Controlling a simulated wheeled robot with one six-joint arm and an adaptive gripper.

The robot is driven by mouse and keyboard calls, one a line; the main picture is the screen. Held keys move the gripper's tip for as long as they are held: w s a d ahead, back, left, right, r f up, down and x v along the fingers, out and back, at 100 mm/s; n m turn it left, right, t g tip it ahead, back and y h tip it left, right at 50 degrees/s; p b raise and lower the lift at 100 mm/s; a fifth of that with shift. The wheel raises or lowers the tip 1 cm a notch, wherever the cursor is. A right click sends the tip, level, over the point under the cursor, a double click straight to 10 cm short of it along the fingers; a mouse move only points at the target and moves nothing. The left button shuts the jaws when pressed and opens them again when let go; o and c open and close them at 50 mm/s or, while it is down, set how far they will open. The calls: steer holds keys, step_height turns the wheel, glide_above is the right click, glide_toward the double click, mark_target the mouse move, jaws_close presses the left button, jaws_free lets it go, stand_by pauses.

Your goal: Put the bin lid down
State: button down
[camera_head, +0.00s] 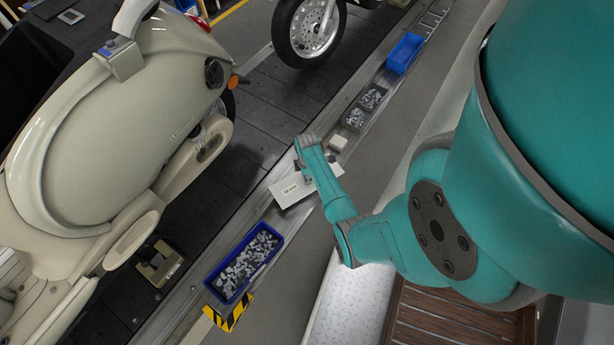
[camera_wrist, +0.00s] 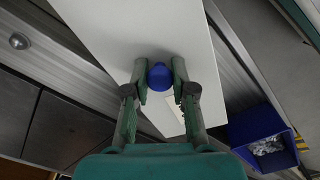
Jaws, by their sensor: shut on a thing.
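In the wrist view the lid (camera_wrist: 112,35) is a long white plate with a round blue knob (camera_wrist: 160,77). My gripper (camera_wrist: 160,88) is shut on the knob, one finger on each side. In the head view my gripper (camera_head: 308,178) is mostly hidden by my arm. A blue bin (camera_head: 211,280) full of small metal parts stands nearer on the rail, uncovered. I cannot tell whether the lid touches anything beneath.
A small white box (camera_head: 338,143), a dark bin of parts (camera_head: 354,119) and another blue bin (camera_head: 405,53) stand farther along the rail. A yellow-black striped piece (camera_head: 228,316) is by the near bin. A cream scooter (camera_head: 110,130) stands on the dark slats at left.

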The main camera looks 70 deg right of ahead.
steer(key=shift+f, duration=0.6)
steer(key=c, duration=1)
jaws_free()
steer(key=shift+o, duration=0.2)
steer(key=shift+r, duration=0.1)
step_height(320, 180, up, 13)
steer(key=a+f+m+t+h, duration=0.2)
steer(key=a+f+t, duration=0.15)
steer(key=a, duration=1.05)
steer(key=s+a+r+m+t+h, duration=0.1)
steer(key=s+a+r+t, duration=0.3)
steer(key=a, duration=0.6)
steer(key=s+a+r+m+t+y, duration=0.1)
steer(key=s+a+r, duration=0.3)
steer(key=r, duration=0.5)
steer(key=s+a+r+m+t+y, duration=0.1)
steer(key=s+a+r+t, duration=0.3)
steer(key=r, duration=0.6)
steer(key=s+a+r+m+t+y, duration=0.1)
steer(key=s+a+r, duration=0.3)
steer(key=r, duration=0.6)
steer(key=shift+s+a+r+t, duration=0.3)
steer(key=shift+s+t, duration=0.3)
steer(key=shift+t, duration=0.15)
